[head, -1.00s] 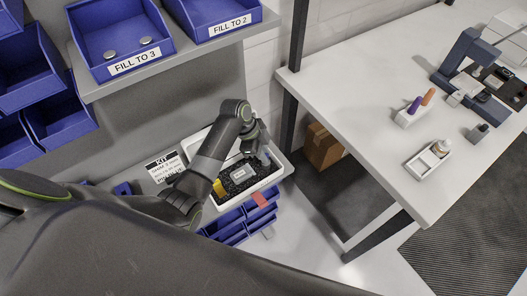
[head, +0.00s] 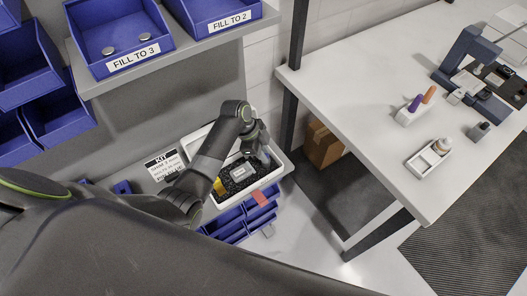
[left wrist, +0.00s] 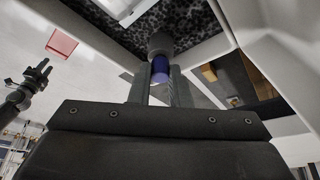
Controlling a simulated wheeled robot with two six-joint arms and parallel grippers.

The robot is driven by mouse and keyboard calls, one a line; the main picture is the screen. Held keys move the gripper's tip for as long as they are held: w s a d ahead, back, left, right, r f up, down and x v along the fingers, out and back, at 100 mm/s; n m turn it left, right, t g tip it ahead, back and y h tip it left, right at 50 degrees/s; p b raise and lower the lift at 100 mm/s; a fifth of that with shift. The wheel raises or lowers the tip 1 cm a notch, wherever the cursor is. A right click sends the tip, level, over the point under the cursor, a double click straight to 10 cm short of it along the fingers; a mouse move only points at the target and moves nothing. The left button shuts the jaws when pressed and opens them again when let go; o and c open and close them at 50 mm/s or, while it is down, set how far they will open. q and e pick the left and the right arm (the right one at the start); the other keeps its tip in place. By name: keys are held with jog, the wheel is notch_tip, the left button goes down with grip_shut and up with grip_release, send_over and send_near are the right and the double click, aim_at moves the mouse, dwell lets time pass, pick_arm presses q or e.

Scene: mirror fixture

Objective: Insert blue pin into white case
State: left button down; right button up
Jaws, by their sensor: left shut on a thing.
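The white case (head: 276,180) is an open tray lined with speckled black foam, on a ledge at the middle of the head view. Its rim (left wrist: 214,52) also shows in the left wrist view. My left gripper (head: 262,154) is over the case's right end, pointing down. In the left wrist view it is shut on the blue pin (left wrist: 160,66), which has a grey end toward the foam. The pin looks upright; I cannot tell whether its end touches the foam. A dark gripper, seemingly my right one (left wrist: 36,80), shows small at the left wrist view's left edge.
In the case lie a grey box (head: 240,172) and a yellow item (head: 219,187). Blue bins (head: 234,226) with a red tab (head: 259,198) are below. A kit card (head: 166,165) stands left. A white table (head: 350,95) with small parts is at right.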

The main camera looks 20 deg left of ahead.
pick_arm(q)
jog(key=shift+f, duration=0.2)
jog(key=c, duration=0.9)
grip_release()
jog(key=shift+r, duration=0.1)
notch_tip(320, 180, up, 6)
jog(key=p, duration=0.6)
